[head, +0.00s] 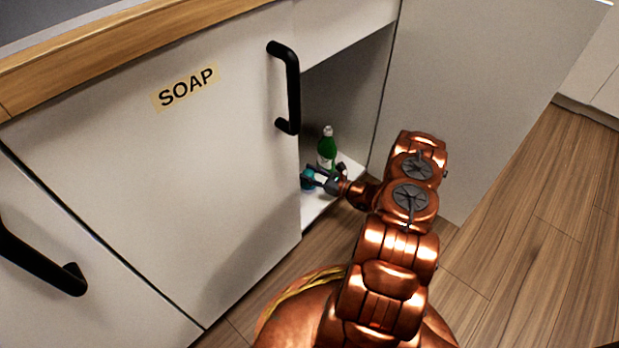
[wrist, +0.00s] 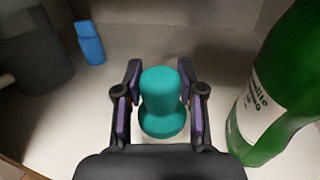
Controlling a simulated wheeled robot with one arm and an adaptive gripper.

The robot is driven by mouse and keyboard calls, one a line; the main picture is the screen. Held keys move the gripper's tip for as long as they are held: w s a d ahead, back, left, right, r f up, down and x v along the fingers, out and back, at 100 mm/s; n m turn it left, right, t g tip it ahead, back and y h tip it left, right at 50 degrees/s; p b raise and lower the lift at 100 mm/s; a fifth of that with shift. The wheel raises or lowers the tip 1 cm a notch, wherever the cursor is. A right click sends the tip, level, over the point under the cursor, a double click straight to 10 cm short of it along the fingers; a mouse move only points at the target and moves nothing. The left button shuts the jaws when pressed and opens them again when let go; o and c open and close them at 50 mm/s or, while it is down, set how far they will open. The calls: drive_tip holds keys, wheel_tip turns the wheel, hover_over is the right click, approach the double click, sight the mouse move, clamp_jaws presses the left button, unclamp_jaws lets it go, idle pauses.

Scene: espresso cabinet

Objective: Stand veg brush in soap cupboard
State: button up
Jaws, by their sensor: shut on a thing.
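The veg brush (wrist: 162,95) is teal, with a rounded knob top and a wider round base. My gripper (wrist: 160,92) has one finger on each side of it and is shut on it, inside the soap cupboard. The brush looks upright, over or on the cupboard floor (head: 318,207); I cannot tell whether its base touches. In the head view the brush (head: 308,178) shows small beside my gripper (head: 320,176). The soap cupboard has one door (head: 150,170) labelled SOAP, and its right side stands open.
A green bottle (wrist: 285,85) with a white label stands close to the right of my gripper; the head view shows it too (head: 327,150). A small blue item (wrist: 89,42) stands at the back left. A dark grey object (wrist: 35,50) is at far left. Cupboard floor between them is clear.

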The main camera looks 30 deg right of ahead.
drive_tip(key=shift+f, duration=0.35)
drive_tip(key=o, duration=1.2)
drive_tip(key=shift+c, duration=0.2)
drive_tip(key=shift+s+r, duration=0.1)
drive_tip(key=shift+r, duration=0.1)
drive_tip(key=p+v, duration=0.3)
drive_tip(key=v, duration=0.9)
drive_tip(key=shift+f+p, duration=0.15)
drive_tip(key=shift+p, duration=0.2)
